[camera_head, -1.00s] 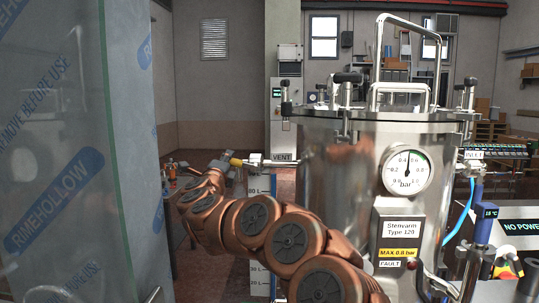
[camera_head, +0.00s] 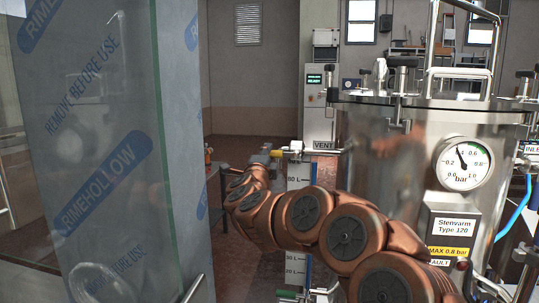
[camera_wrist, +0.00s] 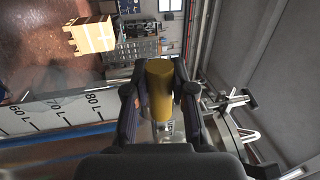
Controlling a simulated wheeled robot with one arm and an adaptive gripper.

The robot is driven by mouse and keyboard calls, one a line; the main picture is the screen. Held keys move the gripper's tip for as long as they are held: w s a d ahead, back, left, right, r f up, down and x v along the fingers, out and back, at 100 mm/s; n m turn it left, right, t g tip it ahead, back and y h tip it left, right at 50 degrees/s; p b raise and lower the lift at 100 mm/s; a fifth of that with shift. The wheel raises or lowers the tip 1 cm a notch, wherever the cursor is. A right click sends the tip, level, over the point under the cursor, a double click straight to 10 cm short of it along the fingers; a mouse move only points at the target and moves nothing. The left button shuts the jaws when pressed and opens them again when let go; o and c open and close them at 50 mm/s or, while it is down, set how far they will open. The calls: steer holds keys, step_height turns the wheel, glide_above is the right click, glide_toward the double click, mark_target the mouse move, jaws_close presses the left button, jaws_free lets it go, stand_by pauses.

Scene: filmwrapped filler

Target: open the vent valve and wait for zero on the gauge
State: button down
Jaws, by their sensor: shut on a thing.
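The vent valve's yellow handle (camera_wrist: 158,92) stands between the two dark fingers of my gripper (camera_wrist: 160,88) in the wrist view. My gripper is shut on it. In the head view the small yellow handle (camera_head: 277,153) shows at the end of my copper arm, left of the VENT label (camera_head: 324,145); the fingers are too small there to make out. The round pressure gauge (camera_head: 464,164) is on the steel tank (camera_head: 390,160). Its dark needle points up and a little left, near 0.4 bar, above zero.
A film-wrapped panel (camera_head: 95,150) printed RIMEHOLLOW fills the left of the head view. A litre scale (camera_head: 299,178) stands below the vent line. A cabinet (camera_head: 320,90) with a green display is behind. A wooden crate (camera_wrist: 92,36) shows in the wrist view.

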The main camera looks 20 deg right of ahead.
steer(key=c, duration=0.9)
jaws_free()
steer(key=shift+a+f, duration=0.1)
steer(key=shift+f, duration=0.05)
steer(key=shift+c, duration=0.2)
steer(key=shift+s, duration=0.1)
steer(key=v, duration=1.1)
steer(key=shift+s+a, duration=0.15)
steer(key=shift+s, duration=0.2)
steer(key=shift+f, duration=0.15)
